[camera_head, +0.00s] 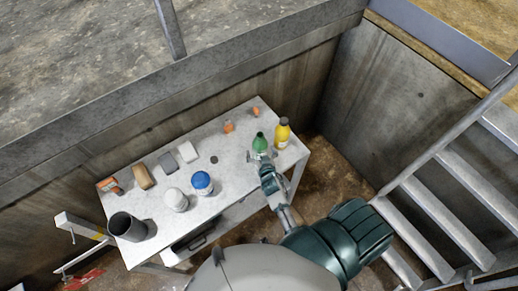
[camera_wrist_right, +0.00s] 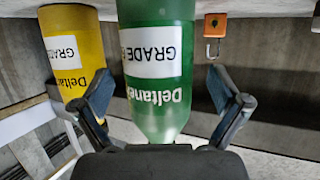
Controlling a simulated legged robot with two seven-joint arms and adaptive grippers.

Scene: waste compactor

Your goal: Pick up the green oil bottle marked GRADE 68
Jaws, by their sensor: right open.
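The green oil bottle (camera_head: 259,142) stands near the right end of the white table. In the right wrist view, which appears upside down, the green bottle (camera_wrist_right: 155,75) fills the middle, with "Deltane" lettering and a white label reading "GRADE"; the number is cut off. My right gripper (camera_head: 263,160) is at the near side of the bottle. In the wrist view its two open fingers (camera_wrist_right: 161,90) lie on either side of the bottle, with a gap visible at the right finger. My left gripper is not in view.
A yellow bottle (camera_head: 282,134) stands close beside the green one and shows in the wrist view (camera_wrist_right: 72,50). An orange padlock (camera_wrist_right: 215,27) is nearby. The table (camera_head: 228,179) also holds a blue-lidded jar (camera_head: 202,183), white jar (camera_head: 176,200) and dark cylinder (camera_head: 127,227). Stairs (camera_head: 440,215) rise at right.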

